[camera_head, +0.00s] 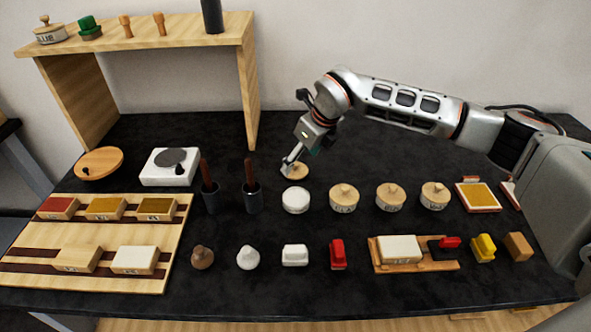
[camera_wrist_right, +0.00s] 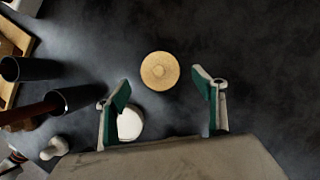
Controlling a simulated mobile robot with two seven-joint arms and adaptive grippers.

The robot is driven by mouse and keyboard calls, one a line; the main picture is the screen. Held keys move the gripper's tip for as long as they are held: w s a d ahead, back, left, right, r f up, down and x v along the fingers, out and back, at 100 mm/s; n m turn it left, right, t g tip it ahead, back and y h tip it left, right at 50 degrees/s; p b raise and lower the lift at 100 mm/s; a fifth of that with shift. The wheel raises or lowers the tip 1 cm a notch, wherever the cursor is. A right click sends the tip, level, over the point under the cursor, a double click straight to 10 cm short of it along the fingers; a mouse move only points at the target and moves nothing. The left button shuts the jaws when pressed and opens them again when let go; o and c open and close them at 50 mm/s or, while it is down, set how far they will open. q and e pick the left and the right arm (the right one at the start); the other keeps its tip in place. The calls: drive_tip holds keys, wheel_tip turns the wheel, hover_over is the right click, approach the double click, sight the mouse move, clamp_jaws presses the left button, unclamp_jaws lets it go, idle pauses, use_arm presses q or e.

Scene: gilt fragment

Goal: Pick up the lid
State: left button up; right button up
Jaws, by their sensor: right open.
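The lid (camera_head: 295,171) is a small round pale-wood disc lying on the black table top, behind the white round jar (camera_head: 296,201). My right gripper (camera_head: 291,164) is over the lid in the head view and partly covers it. In the right wrist view the lid (camera_wrist_right: 160,71) lies between and beyond the two green-padded fingers of my right gripper (camera_wrist_right: 162,92). The fingers are wide apart and nothing is between their pads. The white jar (camera_wrist_right: 130,123) shows beside the left finger there. My left gripper is not in view.
Several wood-topped jars (camera_head: 390,197) stand in a row to the right. Two dark cups (camera_head: 252,198) with tools stand left of the lid, near a white scale (camera_head: 170,168). A wooden shelf (camera_head: 150,42) stands at the back left. The table behind the lid is clear.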

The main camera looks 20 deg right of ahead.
sight(298, 165)
drive_tip(key=x, duration=0.3)
drive_tip(key=shift+f, duration=0.25)
drive_tip(key=c, duration=1)
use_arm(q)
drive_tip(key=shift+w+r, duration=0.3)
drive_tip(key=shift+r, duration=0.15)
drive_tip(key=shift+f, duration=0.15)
use_arm(e)
drive_tip(key=shift+r, duration=0.15)
